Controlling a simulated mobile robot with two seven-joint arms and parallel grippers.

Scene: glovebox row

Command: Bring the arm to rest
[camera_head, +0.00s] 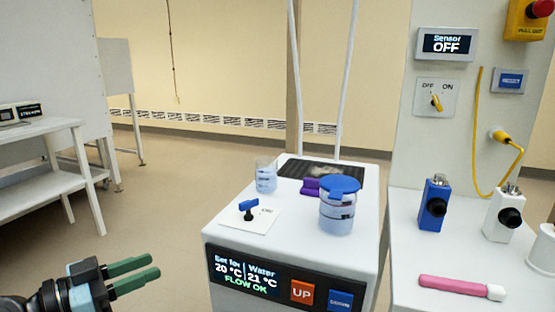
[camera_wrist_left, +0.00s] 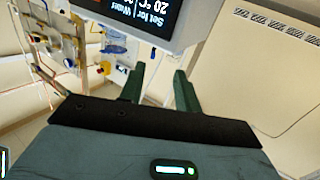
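My left gripper (camera_head: 153,266) is at the lower left of the head view, with its two dark green fingers pointing right. The fingers also show in the left wrist view (camera_wrist_left: 159,74), apart with nothing between them, so the gripper is open and empty. It hangs in free air to the left of the white chiller unit (camera_head: 222,228). The front display of the unit shows in the wrist view (camera_wrist_left: 132,14). My right gripper is in neither view.
On the unit stand a glass beaker (camera_head: 265,177), a blue-lidded jar (camera_head: 338,211) and a blue-handled valve (camera_head: 249,208). A side table at right holds a blue device (camera_head: 434,203), a white device (camera_head: 502,214) and a pink tool (camera_head: 455,286). Floor behind the gripper is clear.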

